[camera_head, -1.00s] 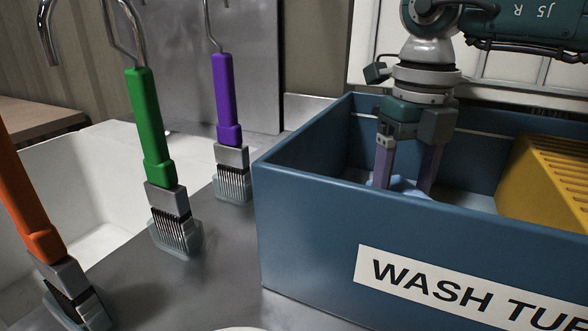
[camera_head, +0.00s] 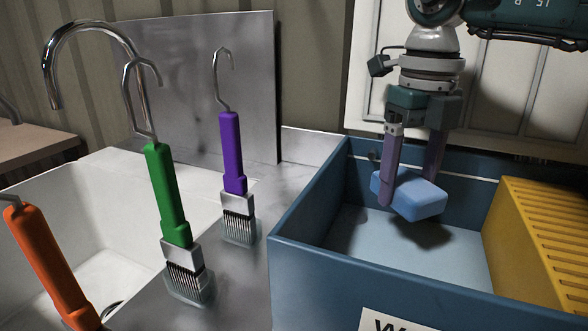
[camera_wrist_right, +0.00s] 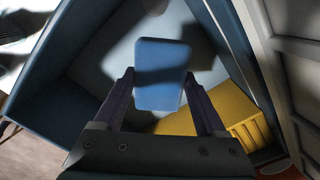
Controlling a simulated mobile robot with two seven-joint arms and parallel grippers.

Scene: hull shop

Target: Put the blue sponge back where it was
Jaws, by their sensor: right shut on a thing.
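The blue sponge (camera_head: 420,199) is a small block held between the fingers of my right gripper (camera_head: 407,193). My right gripper is shut on it. The sponge is slightly tilted and hangs above the floor of the blue wash tub (camera_head: 300,241), with a dark shadow below it. In the right wrist view the sponge (camera_wrist_right: 162,75) sits between the two purple fingers of the gripper (camera_wrist_right: 160,85), with the tub floor beyond it. My left gripper is not in view.
A yellow slotted block (camera_head: 545,240) stands in the tub's right part. Left of the tub, brushes with purple (camera_head: 231,152), green (camera_head: 167,195) and orange (camera_head: 50,265) handles stand near a white sink (camera_head: 90,215) with a chrome tap (camera_head: 85,30). The tub floor under the sponge is clear.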

